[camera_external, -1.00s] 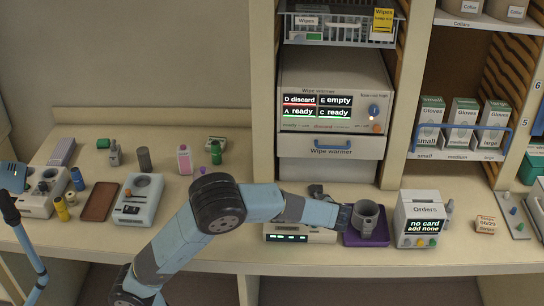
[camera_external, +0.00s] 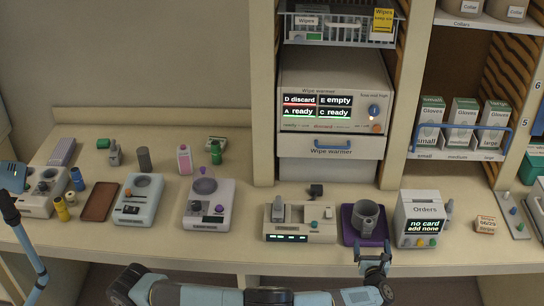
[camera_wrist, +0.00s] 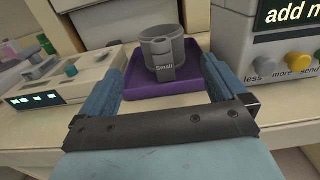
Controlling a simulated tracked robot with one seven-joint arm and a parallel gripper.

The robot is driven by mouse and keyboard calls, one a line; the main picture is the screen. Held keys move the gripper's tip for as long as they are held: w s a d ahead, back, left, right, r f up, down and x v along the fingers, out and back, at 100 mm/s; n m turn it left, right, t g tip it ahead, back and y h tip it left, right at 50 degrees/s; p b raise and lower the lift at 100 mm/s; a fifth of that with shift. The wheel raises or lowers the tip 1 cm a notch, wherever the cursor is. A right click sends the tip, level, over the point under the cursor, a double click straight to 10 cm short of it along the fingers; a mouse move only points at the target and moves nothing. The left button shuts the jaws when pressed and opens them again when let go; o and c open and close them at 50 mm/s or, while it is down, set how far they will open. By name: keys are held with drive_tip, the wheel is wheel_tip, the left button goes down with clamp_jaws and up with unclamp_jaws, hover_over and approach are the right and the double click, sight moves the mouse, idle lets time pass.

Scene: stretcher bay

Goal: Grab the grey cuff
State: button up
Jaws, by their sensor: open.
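The grey cuff (camera_external: 365,219) is a ring-shaped piece with a tab, standing on a purple tray (camera_external: 350,237) on the counter. In the wrist view the cuff (camera_wrist: 162,52) shows a label reading "Small" on its front, and the purple tray (camera_wrist: 130,88) lies under it. My gripper (camera_external: 374,252) is at the counter's front edge, just in front of the tray. In the wrist view its two blue fingers are spread wide, with the cuff ahead of and between them. Nothing is held, and the gap between the fingers is empty.
The Orders box (camera_external: 418,218) stands close on the right of the tray, with its buttons near my right finger in the wrist view. A pale device with lit displays (camera_external: 299,222) stands close on the left. The wipe warmer (camera_external: 333,95) is behind.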

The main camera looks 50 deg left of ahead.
sight(369, 224)
drive_tip(key=x, duration=1.3)
drive_tip(key=shift+w+f, duration=0.1)
drive_tip(key=shift+w, duration=0.1)
drive_tip(key=shift+c, duration=0.4)
drive_tip(key=c, duration=0.8)
